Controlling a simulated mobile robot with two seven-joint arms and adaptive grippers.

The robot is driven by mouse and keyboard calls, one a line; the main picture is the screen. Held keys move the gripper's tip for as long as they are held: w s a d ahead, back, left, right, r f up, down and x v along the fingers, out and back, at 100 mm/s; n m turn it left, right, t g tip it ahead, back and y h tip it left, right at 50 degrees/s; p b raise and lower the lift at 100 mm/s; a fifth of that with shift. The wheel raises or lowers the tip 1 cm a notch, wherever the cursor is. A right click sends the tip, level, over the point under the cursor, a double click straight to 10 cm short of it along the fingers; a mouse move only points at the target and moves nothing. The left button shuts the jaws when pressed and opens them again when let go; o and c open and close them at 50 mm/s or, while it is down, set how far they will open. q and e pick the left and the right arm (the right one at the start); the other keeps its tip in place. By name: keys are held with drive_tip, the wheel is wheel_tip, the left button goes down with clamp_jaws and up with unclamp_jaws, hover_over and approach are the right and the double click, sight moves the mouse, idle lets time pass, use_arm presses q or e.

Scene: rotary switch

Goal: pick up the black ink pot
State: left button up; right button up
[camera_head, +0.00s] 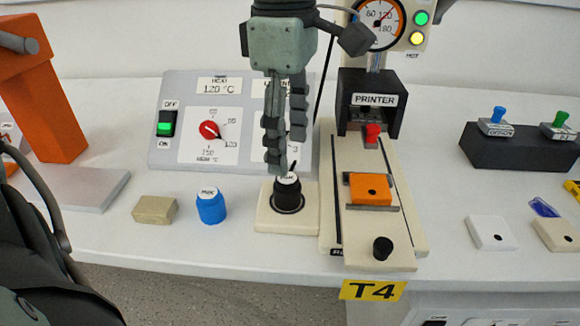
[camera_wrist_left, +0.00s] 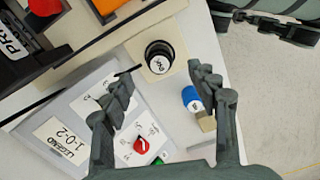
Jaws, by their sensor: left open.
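The black ink pot (camera_head: 287,197) stands upright in a round recess of a cream square base near the front of the table. It has a white label on top. It also shows in the left wrist view (camera_wrist_left: 158,58), beyond and between my fingertips. My left gripper (camera_head: 286,155) points down just above the pot and partly covers its top in the head view. In the left wrist view the fingers (camera_wrist_left: 161,80) are wide apart, with nothing held between them. I cannot tell whether a finger touches the pot. My right gripper is not in view.
The printer (camera_head: 411,235), with an orange block, stands close on the right of the pot. A blue ink pot (camera_head: 211,206) and a tan block (camera_head: 154,210) are on the left. The heater panel (camera_head: 168,150) is behind. The front table edge is near.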

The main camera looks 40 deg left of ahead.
sight(287, 178)
use_arm(q)
drive_tip(key=shift+a+f, duration=0.2)
drive_tip(key=shift+f, duration=0.05)
wheel_tip(287, 178, down, 6)
drive_tip(key=shift+f, duration=0.6)
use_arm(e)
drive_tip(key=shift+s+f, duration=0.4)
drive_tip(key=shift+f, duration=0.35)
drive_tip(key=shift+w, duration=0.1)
use_arm(q)
drive_tip(key=c, duration=1.2)
drive_tip(key=shift+c, duration=0.3)
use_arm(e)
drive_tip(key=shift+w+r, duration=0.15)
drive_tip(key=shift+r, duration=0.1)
use_arm(q)
drive_tip(key=shift+r+p, duration=0.2)
drive_tip(key=shift+p, duration=0.1)
